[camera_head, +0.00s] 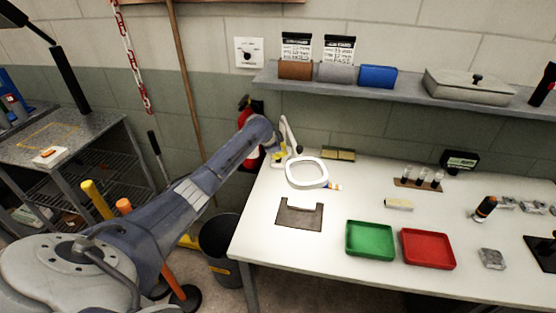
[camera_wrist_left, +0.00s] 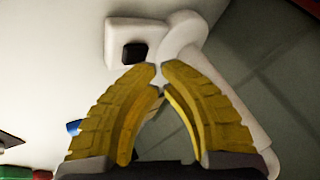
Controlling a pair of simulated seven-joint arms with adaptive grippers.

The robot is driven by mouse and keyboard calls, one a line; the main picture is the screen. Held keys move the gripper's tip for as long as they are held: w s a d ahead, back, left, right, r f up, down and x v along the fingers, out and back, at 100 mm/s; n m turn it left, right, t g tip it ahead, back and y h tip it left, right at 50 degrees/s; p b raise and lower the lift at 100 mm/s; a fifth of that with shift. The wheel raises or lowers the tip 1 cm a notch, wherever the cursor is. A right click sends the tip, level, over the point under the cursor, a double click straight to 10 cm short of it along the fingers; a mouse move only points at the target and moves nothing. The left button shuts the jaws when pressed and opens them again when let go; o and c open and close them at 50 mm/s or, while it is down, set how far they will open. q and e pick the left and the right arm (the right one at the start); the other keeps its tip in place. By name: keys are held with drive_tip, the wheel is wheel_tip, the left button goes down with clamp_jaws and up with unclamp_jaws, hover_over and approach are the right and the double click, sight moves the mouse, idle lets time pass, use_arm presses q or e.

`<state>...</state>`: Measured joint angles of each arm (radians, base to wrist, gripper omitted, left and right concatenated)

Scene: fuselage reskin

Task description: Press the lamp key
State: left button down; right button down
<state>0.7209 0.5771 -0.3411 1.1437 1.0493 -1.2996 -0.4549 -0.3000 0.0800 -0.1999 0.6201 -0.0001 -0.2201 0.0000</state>
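The white lamp stands at the back left of the table, with its ring head (camera_head: 306,172) lit. In the left wrist view its white base (camera_wrist_left: 118,38) carries a dark square key (camera_wrist_left: 134,53). My left gripper (camera_head: 278,158) is by the lamp's base; its yellow fingers are partly hidden by the arm and lamp. In the wrist view the fingertips (camera_wrist_left: 158,68) nearly meet with nothing between them. The key shows just beyond and left of the tips; I cannot tell whether they touch. My right gripper is not in view.
A dark plate (camera_head: 299,214), a green tray (camera_head: 370,240) and a red tray (camera_head: 428,249) lie toward the table's front. A shelf (camera_head: 400,90) overhangs the back. A black bin (camera_head: 219,243) stands left of the table.

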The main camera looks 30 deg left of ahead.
use_arm(q)
drive_tip(key=shift+r, duration=0.1)
drive_tip(key=shift+r, duration=3)
